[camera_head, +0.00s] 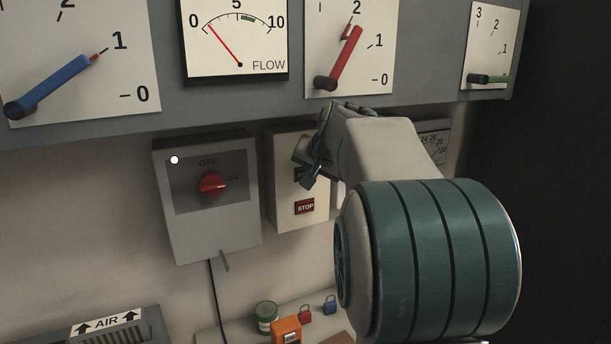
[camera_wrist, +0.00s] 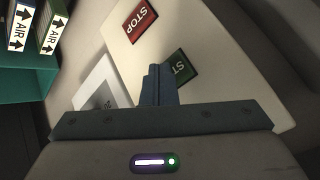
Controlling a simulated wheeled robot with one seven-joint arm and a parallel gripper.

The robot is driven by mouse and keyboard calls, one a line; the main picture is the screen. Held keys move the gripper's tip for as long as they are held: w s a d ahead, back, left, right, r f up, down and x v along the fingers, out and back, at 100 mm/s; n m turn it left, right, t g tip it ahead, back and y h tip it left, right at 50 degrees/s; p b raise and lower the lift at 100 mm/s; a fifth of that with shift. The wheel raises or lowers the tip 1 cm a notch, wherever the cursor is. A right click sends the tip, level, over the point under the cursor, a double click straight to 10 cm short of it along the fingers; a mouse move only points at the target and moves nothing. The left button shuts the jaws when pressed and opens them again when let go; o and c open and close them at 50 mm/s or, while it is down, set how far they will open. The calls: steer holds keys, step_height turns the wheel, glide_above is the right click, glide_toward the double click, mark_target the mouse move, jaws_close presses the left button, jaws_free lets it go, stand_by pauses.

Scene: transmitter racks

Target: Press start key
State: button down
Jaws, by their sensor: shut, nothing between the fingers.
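The start key, a green key with white letters, shows in part on a cream control box (camera_head: 288,213) at the middle of the head view. In the wrist view the green start key (camera_wrist: 181,66) is partly covered by my gripper (camera_wrist: 160,72), whose fingers are shut together right at its edge. I cannot tell whether they touch it. A red STOP key (camera_head: 305,207) sits below it on the same box and also shows in the wrist view (camera_wrist: 140,20). In the head view my gripper (camera_head: 311,181) points at the box and hides most of the start key.
A grey switch box (camera_head: 228,235) with a red OFF/ON knob (camera_head: 212,184) hangs to the left. Gauges with blue, red and green pointers line the grey panel (camera_head: 400,105) above. A green-grey can (camera_head: 265,318) and an orange item (camera_head: 286,331) stand on the shelf below.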

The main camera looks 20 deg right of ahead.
steer(key=shift+s, duration=0.65)
steer(key=shift+s+b, duration=0.1)
steer(key=shift+b, duration=0.2)
steer(key=s+b, duration=0.1)
steer(key=s, duration=0.3)
steer(key=shift+s+d+b, duration=0.1)
steer(key=shift+s+b, duration=0.25)
steer(key=shift+s, duration=0.05)
steer(key=s+a+f+n+g, duration=0.2)
steer(key=s+a+f+n, duration=0.2)
steer(key=s+a+f, duration=0.4)
steer(key=s+a+f+n+g, duration=0.3)
steer(key=s+a+f, duration=0.4)
steer(key=s+f, duration=0.5)
steer(key=s+n, duration=0.1)
steer(key=s, duration=0.3)
steer(key=shift+a+f+g+y, duration=0.3)
steer(key=shift+a+f, duration=0.05)
steer(key=shift+a, duration=0.05)
